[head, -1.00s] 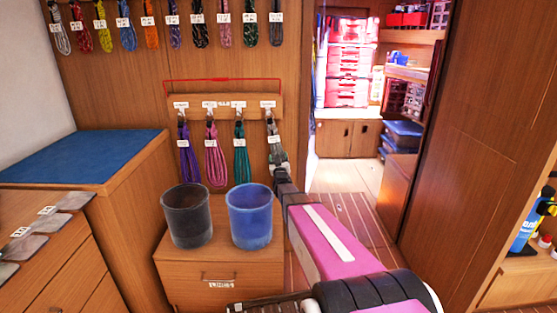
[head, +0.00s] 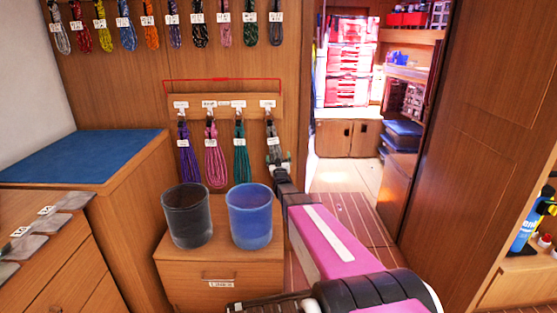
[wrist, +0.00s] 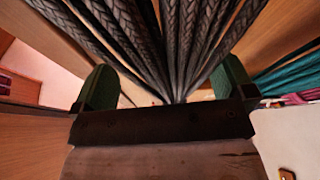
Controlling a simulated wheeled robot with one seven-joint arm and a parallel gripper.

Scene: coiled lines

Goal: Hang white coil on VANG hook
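A grey braided coil (head: 271,128) hangs at the rightmost of the hooks on the small wooden rack, with a white tag on it. Up close in the wrist view its strands (wrist: 185,45) look dark grey and gather to a narrow bunch near my palm. My gripper (head: 278,160) is at the coil's lower end. Its green fingers stand apart on either side of the strands, with gaps showing, so it looks open. The hook label (head: 268,104) is too small to read. A whitish coil (head: 61,38) hangs far left in the upper row.
Purple (head: 188,165), pink (head: 215,165) and teal (head: 240,165) coils hang left of the grey one. A black bucket (head: 187,222) and a blue bucket (head: 250,222) stand on the cabinet below. The doorway on the right is open.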

